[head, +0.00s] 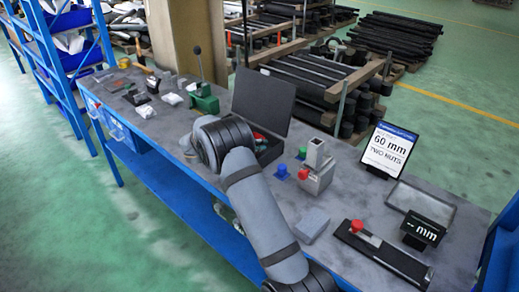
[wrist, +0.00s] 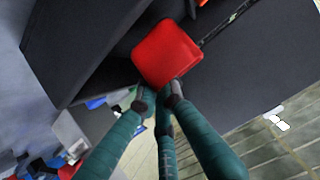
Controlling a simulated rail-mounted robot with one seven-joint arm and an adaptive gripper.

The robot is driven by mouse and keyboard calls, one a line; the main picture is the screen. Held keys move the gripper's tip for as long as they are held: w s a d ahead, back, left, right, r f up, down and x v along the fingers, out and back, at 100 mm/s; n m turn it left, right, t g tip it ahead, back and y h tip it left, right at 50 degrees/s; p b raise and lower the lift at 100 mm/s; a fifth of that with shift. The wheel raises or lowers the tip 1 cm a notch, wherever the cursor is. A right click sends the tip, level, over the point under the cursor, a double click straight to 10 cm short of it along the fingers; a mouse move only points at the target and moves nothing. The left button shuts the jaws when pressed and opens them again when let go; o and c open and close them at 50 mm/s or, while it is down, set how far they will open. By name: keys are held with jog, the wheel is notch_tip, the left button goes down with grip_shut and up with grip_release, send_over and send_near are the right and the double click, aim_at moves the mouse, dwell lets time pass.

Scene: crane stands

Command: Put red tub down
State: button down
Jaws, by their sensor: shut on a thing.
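The red tub (wrist: 167,50) shows as a rounded red block at the upper middle of the wrist view. My gripper (wrist: 160,94) has its green fingers closed on the tub's near edge. Behind and around the tub are dark panels of the open black case (head: 263,102), which also fills much of the wrist view (wrist: 255,60). I cannot tell whether the tub touches the case. In the head view my arm hides most of the gripper; only small red and green patches show at the case.
Right of the case on the grey bench (head: 285,215) stand a grey block device (head: 318,172), a blue knob (head: 281,171) and a grey block (head: 311,225). A sign (head: 389,151) reads 60 mm, two nuts. A green vise-like tool (head: 204,101) stands left. An empty tray (head: 421,203) lies right.

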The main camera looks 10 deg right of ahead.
notch_tip(320, 180, down, 3)
jog(key=shift+w+r, duration=0.1)
dwell(0.4)
jog(key=c, duration=2.2)
grip_release()
jog(key=shift+r, duration=0.1)
jog(key=shift+s+a+r, duration=0.1)
jog(key=shift+s+a, duration=0.1)
jog(key=shift+a, duration=0.15)
jog(key=b+v, duration=0.2)
jog(key=v, duration=0.9)
